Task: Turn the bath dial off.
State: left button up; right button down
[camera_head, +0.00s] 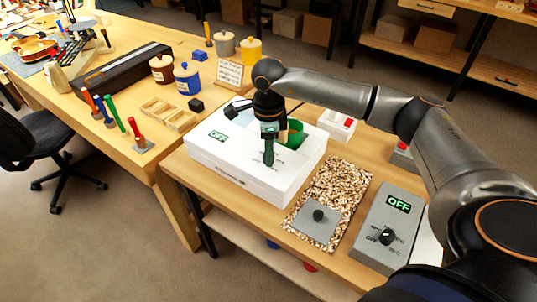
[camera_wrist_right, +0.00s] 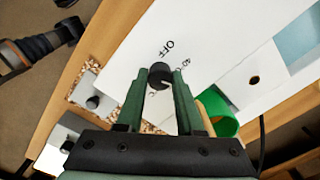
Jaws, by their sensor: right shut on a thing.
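The bath is a white box (camera_head: 245,172) on the near bench, with a green OFF readout on its top. Its dial is a small black knob (camera_wrist_right: 160,75), with printed OFF and 40 °C labels beside it. My right gripper (camera_head: 269,152) points down over the box top. In the right wrist view, its two green fingers (camera_wrist_right: 160,84) are on either side of the knob, shut on it. The fingers hide the knob in the head view. Part of my left arm shows at the upper left of the wrist view, with a dark end (camera_wrist_right: 70,29); its jaws are unclear.
A green cup (camera_head: 292,135) stands close behind the gripper. A grey unit (camera_head: 375,250) with another OFF readout and knob sits at right. A speckled mat (camera_head: 345,185) with a grey knobbed plate (camera_head: 316,222) lies between. A red-switch box (camera_head: 338,124) is behind.

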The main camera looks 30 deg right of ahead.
jog(key=n+b, duration=0.1)
jog(key=n, duration=0.3)
jog(key=shift+n+b, duration=0.3)
jog(key=shift+b, duration=0.05)
jog(key=shift+n+b, duration=0.3)
jog(key=shift+n, duration=0.7)
jog(key=n, duration=0.2)
jog(key=shift+n+b, duration=0.3)
jog(key=shift+b, duration=0.1)
jog(key=n+b, duration=0.1)
jog(key=n, duration=0.3)
jog(key=shift+n, duration=0.3)
pick_arm(q)
jog(key=shift+h, duration=0.4)
jog(key=d+f, duration=0.1)
jog(key=w+d+f+b, duration=0.1)
jog(key=f, duration=0.1)
jog(key=shift+w+d+f, duration=0.1)
jog(key=shift+d+f, duration=0.15)
pick_arm(e)
jog(key=n, duration=0.5)
jog(key=shift+r+n, duration=0.1)
jog(key=shift+n, duration=0.2)
pick_arm(q)
jog(key=shift+m, duration=0.3)
jog(key=shift+a, duration=0.1)
pick_arm(e)
jog(key=c, duration=0.5)
grip_release()
jog(key=shift+c, duration=0.2)
